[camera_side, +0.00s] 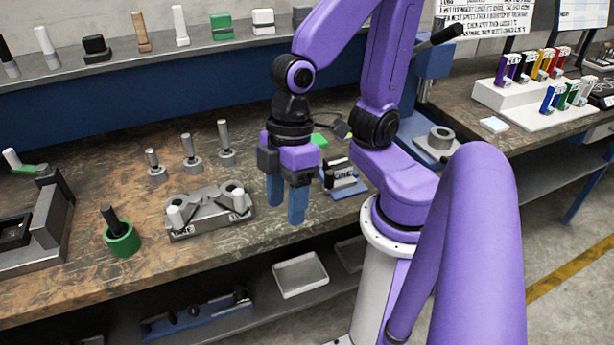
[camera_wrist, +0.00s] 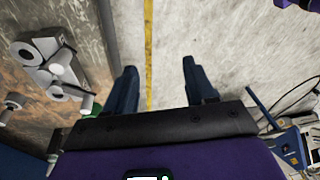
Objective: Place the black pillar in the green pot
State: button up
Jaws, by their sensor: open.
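The green pot (camera_side: 122,241) is a short round cup on the front left of the workbench in the side view. The black pillar (camera_side: 110,216) stands in it, tilted a little to the left, with its upper part above the rim. My gripper (camera_side: 285,205) has blue fingers, points down and hangs at the bench's front edge, well right of the pot. It is open with nothing between the fingers. In the wrist view the open fingers (camera_wrist: 160,85) have only floor between them.
A grey fixture (camera_side: 208,213) with white-tipped pegs stands between pot and gripper; it also shows in the wrist view (camera_wrist: 50,65). Several grey pegs (camera_side: 190,152) stand behind it. A dark machine (camera_side: 45,222) sits left of the pot. A lower shelf holds a white tray (camera_side: 300,274).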

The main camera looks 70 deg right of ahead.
jog(key=s+d+n+h, duration=0.1)
jog(key=s+d+h, duration=0.1)
jog(key=d, duration=0.4)
jog(key=shift+s+d, duration=0.15)
jog(key=shift+d, duration=0.2)
